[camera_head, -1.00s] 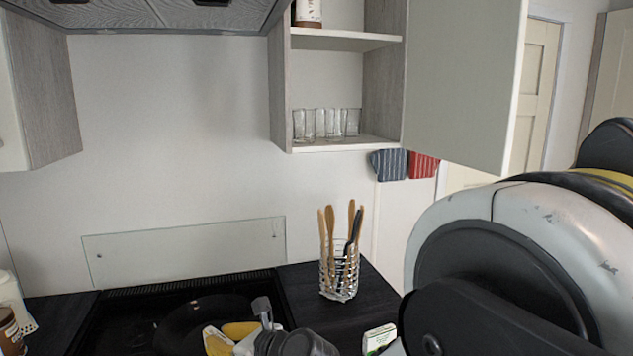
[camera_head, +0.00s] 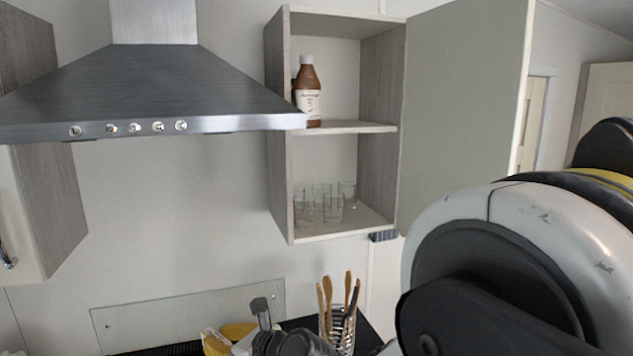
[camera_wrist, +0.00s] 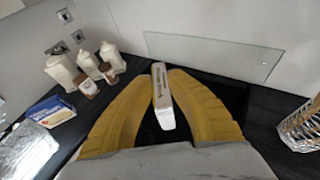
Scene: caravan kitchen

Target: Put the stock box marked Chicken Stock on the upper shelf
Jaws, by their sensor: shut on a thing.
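My gripper (camera_wrist: 163,100) has two thick yellow fingers, shut on a slim white box (camera_wrist: 164,110) with brownish print. The print is too small to read. In the head view the yellow fingers of my gripper (camera_head: 224,338) show low in the picture, below the range hood, and the box cannot be made out clearly. The open wall cabinet stands to the right of the hood. Its upper shelf (camera_head: 350,127) holds a brown bottle with a white label (camera_head: 309,95) at the left. The shelf's right part is clear. My gripper is well below and left of that shelf.
Several clear glasses (camera_head: 325,205) stand on the cabinet's lower shelf. The open cabinet door (camera_head: 462,110) is at the right. The metal hood (camera_head: 150,95) juts out at left. A utensil holder (camera_head: 340,330) stands on the counter. White containers (camera_wrist: 62,70) stand at the wrist view's left.

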